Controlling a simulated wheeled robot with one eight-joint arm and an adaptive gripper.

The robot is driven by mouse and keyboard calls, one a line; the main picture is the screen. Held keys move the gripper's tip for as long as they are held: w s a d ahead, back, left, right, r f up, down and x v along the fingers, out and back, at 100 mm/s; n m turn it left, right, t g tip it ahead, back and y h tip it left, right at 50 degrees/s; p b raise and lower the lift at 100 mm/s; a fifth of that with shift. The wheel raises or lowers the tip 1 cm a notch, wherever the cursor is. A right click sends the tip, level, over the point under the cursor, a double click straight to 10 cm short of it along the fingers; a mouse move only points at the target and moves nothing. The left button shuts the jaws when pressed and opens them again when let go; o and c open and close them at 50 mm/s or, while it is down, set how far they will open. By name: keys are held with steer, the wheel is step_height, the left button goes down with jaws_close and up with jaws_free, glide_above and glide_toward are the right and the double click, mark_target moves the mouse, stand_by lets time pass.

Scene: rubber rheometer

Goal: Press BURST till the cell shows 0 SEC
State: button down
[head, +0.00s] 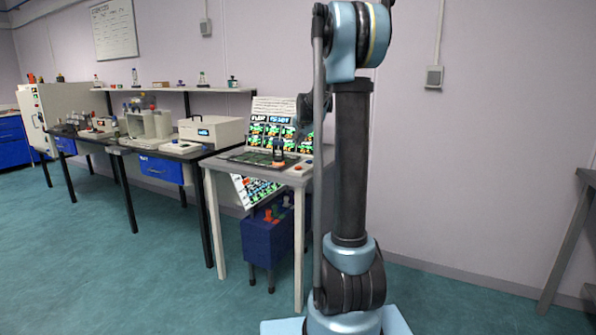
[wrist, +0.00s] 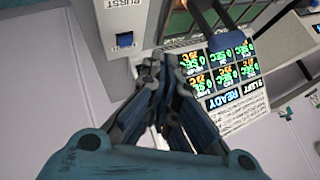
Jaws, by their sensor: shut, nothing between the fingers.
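The BURST label (wrist: 122,4) shows at the top of the wrist view, on a pale panel. The display (wrist: 225,75) shows several coloured cells with SEC readings, turned over, and the word READY; the numbers are not clearly legible.
A blue cabinet (head: 267,240) stands beneath. Black benches with instruments (head: 210,132) run to the left. A grey table (head: 580,215) is at far right; the floor between is clear.

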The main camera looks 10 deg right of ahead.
mark_target(300, 167)
steer(key=shift+f, duration=4.4)
steer(key=shift+f, duration=0.1)
steer(key=shift+s+f, duration=0.1)
steer(key=shift+f, duration=0.15)
steer(key=shift+f, duration=0.55)
steer(key=shift+r, duration=0.95)
steer(key=shift+r, duration=2.5)
